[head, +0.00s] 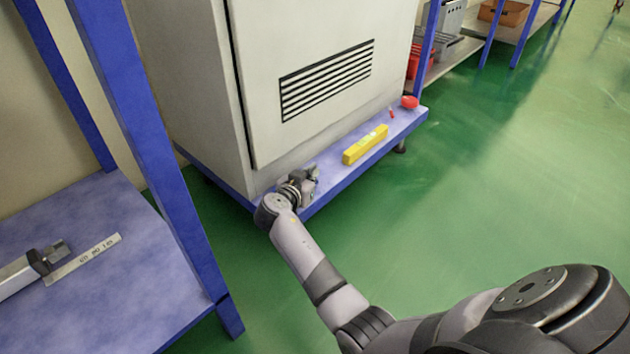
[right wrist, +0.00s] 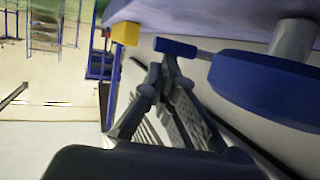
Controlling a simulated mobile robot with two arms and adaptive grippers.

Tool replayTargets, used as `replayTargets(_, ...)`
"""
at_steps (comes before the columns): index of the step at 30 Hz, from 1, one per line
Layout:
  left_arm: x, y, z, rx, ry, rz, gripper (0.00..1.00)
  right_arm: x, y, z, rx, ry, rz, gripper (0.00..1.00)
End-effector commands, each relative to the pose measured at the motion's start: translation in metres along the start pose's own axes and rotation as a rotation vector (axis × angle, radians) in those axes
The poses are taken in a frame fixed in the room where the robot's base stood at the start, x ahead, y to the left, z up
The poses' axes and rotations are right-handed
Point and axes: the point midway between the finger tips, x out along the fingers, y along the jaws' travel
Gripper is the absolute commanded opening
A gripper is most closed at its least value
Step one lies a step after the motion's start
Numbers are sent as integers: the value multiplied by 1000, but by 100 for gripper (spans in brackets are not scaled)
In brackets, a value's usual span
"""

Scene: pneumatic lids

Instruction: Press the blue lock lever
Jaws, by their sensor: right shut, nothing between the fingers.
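The blue lock lever (right wrist: 176,47) shows in the right wrist view as a blue grip on a thin grey stem, joined to a blue disc (right wrist: 265,88) on a grey post. My right gripper (right wrist: 158,70) is shut and empty. Its fingertips are close to the blue grip, just below it in that picture; I cannot tell whether they touch. My left gripper is not in view.
A yellow block (head: 365,145) and a red disc (head: 410,102) with a small red grip (head: 391,113) are farther along the platform. A large pale cabinet (head: 255,110) with a vent stands on it. A blue shelf (head: 110,290) holding a metal tool is at left. Green floor is clear at right.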

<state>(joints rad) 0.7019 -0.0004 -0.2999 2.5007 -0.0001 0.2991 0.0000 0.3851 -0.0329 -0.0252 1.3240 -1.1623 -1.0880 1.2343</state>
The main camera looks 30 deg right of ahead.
Motion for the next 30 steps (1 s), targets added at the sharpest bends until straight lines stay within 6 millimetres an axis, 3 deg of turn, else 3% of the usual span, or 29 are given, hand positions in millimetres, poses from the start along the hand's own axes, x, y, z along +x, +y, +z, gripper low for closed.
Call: replayTargets(30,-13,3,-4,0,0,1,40,14,-9,-4,-1,-2,-5,0)
